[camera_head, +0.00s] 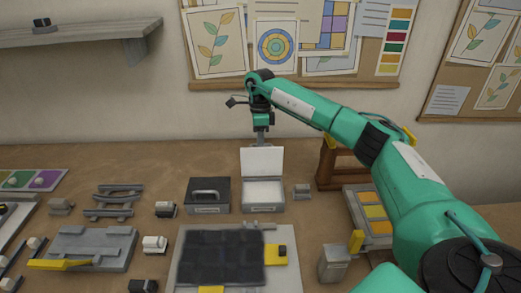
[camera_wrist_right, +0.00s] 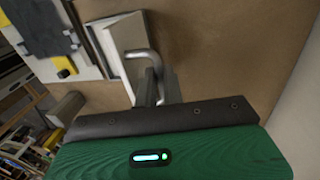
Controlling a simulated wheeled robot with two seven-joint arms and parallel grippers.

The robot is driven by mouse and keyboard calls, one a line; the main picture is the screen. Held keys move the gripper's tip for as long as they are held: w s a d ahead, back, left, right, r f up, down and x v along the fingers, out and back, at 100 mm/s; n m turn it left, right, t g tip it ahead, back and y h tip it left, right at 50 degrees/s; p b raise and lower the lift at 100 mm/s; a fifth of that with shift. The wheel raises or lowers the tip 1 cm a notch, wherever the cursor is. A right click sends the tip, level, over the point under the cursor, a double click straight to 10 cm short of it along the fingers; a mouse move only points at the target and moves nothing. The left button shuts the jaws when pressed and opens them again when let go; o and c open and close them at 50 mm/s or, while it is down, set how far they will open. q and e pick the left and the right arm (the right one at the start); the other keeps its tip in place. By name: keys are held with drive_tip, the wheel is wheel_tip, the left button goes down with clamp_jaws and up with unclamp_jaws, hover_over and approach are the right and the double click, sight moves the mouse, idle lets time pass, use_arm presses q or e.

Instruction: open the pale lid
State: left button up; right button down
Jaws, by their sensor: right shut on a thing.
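The pale box (camera_head: 264,195) stands on the table in the middle of the head view. Its pale lid (camera_head: 263,161) is raised and stands about upright at the back of the box, with its inner face showing. My right gripper (camera_head: 262,139) is at the lid's top, partly hidden behind it. In the right wrist view the gripper (camera_wrist_right: 150,88) is shut on the lid's grey bar handle (camera_wrist_right: 143,52), beside the pale lid (camera_wrist_right: 123,32). My left gripper is in neither view.
A dark box with a handle (camera_head: 208,194) stands close left of the pale box, and a small grey block (camera_head: 302,191) close right. A dark tiled panel (camera_head: 222,259) lies in front. A wooden stand (camera_head: 327,165) is under my right arm.

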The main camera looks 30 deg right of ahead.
drive_tip(key=f, duration=0.1)
drive_tip(key=w+d+f+b, duration=0.1)
drive_tip(key=w+f+g+b, duration=0.1)
drive_tip(key=shift+d, duration=0.3)
drive_tip(key=shift+d+y, duration=0.1)
drive_tip(key=shift+y, duration=0.2)
idle(0.4)
drive_tip(key=c, duration=1.8)
unclamp_jaws()
drive_tip(key=shift+w, duration=0.15)
drive_tip(key=shift+o, duration=1.4)
drive_tip(key=shift+w+d+f, duration=0.2)
drive_tip(key=shift+w+f, duration=0.15)
drive_tip(key=shift+w, duration=0.05)
drive_tip(key=shift+w+r, duration=0.15)
drive_tip(key=shift+r, duration=0.15)
